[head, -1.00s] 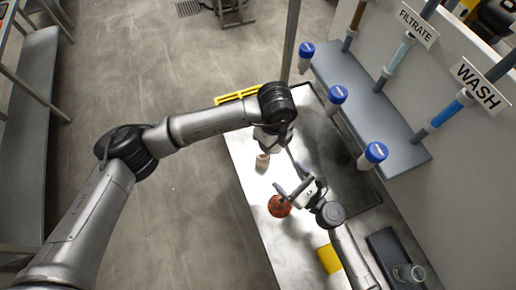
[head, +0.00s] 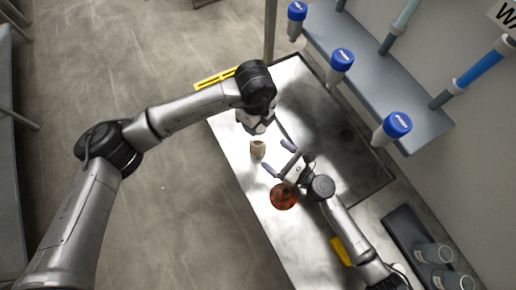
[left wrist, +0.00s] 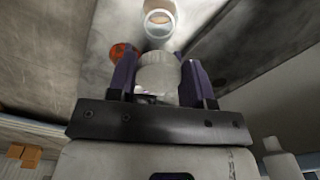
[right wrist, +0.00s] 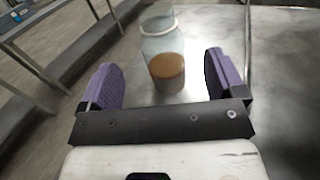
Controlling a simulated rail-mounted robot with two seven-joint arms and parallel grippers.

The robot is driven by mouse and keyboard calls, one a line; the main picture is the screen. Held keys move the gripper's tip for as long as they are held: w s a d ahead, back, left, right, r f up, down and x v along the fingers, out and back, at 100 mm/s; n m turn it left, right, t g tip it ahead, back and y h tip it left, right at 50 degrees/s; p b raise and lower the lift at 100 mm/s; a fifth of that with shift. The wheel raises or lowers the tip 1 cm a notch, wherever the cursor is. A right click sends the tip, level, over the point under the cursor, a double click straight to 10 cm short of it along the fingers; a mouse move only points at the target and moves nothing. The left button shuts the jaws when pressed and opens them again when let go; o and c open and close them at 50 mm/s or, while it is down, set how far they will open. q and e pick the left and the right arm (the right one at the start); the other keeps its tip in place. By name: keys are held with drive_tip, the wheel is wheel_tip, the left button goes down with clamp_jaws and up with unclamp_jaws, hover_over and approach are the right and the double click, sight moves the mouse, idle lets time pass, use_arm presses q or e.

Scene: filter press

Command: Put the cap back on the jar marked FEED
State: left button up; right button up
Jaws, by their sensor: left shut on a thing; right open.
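An open jar (head: 257,149) with brown contents stands on the bench; no readable mark shows on it. In the right wrist view the jar (right wrist: 166,50) is clear above a brown fill, just beyond the fingertips. My right gripper (head: 278,157) is open and empty, its fingers pointing at the jar from the right. My left gripper (left wrist: 157,75) is shut on a white cap (left wrist: 158,74). In the left wrist view the jar's round open mouth (left wrist: 159,22) shows past the cap, apart from it. In the head view my left gripper (head: 257,129) is just behind the jar.
A red-orange round thing (head: 284,196) lies on the bench near my right gripper. A dark basin (head: 335,125) is to the right. Blue-capped tubes (head: 342,62) stand along a grey shelf (head: 370,65). A dark tray (head: 402,236) with glass jars (head: 433,254) is at the lower right.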

sight(265, 147)
idle(0.4)
drive_tip(key=shift+x, duration=3.85)
drive_tip(key=shift+c, duration=0.4)
drive_tip(key=c, duration=1.3)
use_arm(q)
drive_tip(key=shift+w+a+f, duration=0.1)
drive_tip(key=shift+f, duration=2.45)
drive_tip(key=shift+f, duration=0.1)
drive_tip(key=shift+f, duration=0.75)
drive_tip(key=shift+f, duration=0.55)
